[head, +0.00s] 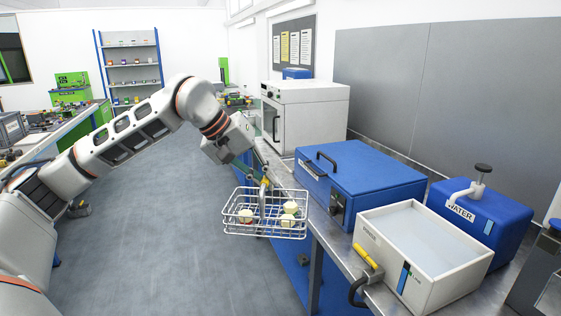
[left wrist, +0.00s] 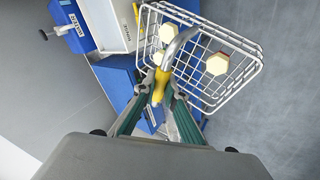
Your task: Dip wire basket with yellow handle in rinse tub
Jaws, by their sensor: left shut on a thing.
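The wire basket (head: 265,222) hangs from my left gripper (head: 258,180) in the head view, with several small pale and yellowish parts inside. In the left wrist view the left gripper (left wrist: 160,105) is shut on the basket's yellow handle (left wrist: 160,86), and the basket (left wrist: 228,72) lies beyond the fingers. The basket is in the air over the floor, just left of the bench edge. The white rinse tub (head: 420,250) stands on the bench to the right, with pale liquid in it, apart from the basket. My right gripper is not in view.
A blue lidded box (head: 360,180) stands on the bench (head: 335,240) between the basket and the back. A blue water container (head: 485,215) with a pump sits behind the tub. A yellow-gripped tool (head: 368,256) is at the tub's left side. A white oven (head: 305,112) stands farther back.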

